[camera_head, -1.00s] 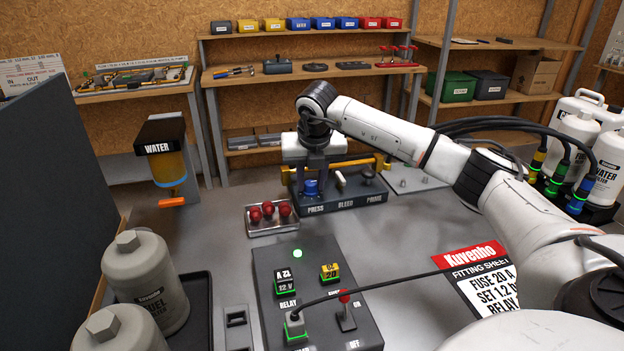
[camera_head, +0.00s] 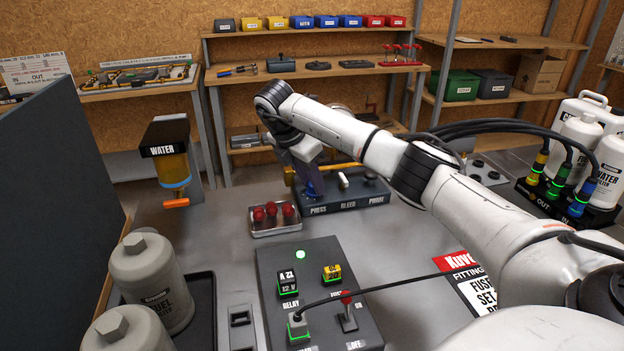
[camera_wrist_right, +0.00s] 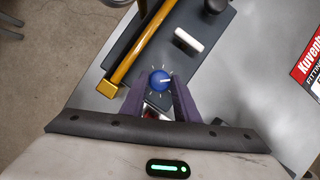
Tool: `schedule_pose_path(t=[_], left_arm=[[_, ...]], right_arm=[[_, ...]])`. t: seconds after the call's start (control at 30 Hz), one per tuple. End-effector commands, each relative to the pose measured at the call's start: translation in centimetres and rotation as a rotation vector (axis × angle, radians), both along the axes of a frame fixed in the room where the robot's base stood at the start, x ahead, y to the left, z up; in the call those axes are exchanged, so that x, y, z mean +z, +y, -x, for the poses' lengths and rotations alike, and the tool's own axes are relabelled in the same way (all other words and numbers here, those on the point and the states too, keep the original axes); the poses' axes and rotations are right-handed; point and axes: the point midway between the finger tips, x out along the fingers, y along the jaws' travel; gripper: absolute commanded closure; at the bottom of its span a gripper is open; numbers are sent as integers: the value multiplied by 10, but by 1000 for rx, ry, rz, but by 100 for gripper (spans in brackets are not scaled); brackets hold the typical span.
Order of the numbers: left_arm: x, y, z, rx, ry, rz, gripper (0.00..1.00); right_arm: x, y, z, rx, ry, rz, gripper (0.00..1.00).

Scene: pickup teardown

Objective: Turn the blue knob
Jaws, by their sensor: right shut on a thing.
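The blue knob (camera_wrist_right: 159,80) sits on the dark panel (camera_head: 345,203) marked PRESS, BLEED and PURGE, at its PRESS end. In the right wrist view the knob has a white pointer line and lies between the two dark fingers of my right gripper (camera_wrist_right: 160,88). The gripper is shut on the knob. In the head view my right gripper (camera_head: 310,183) comes down over the knob, tilted, and its wrist hides most of the knob. My left gripper is not in view.
A yellow bar (camera_wrist_right: 142,45) runs along the panel beside the knob, close to the fingers. A white lever (camera_wrist_right: 188,40) stands farther along. A tray of red balls (camera_head: 275,230) and a relay box (camera_head: 315,275) are nearer. A water filter (camera_head: 170,165) hangs at left.

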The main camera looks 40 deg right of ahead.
Motion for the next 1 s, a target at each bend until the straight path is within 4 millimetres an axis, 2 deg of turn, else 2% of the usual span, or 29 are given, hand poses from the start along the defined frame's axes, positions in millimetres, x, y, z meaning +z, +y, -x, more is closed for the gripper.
schedule_pose_path(t=[0.4,1.0], left_arm=[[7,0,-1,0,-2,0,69],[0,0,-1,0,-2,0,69]], right_arm=[[1,-1,-3,-376,-2,1,94],[-6,2,-3,-607,17,-3,94]])
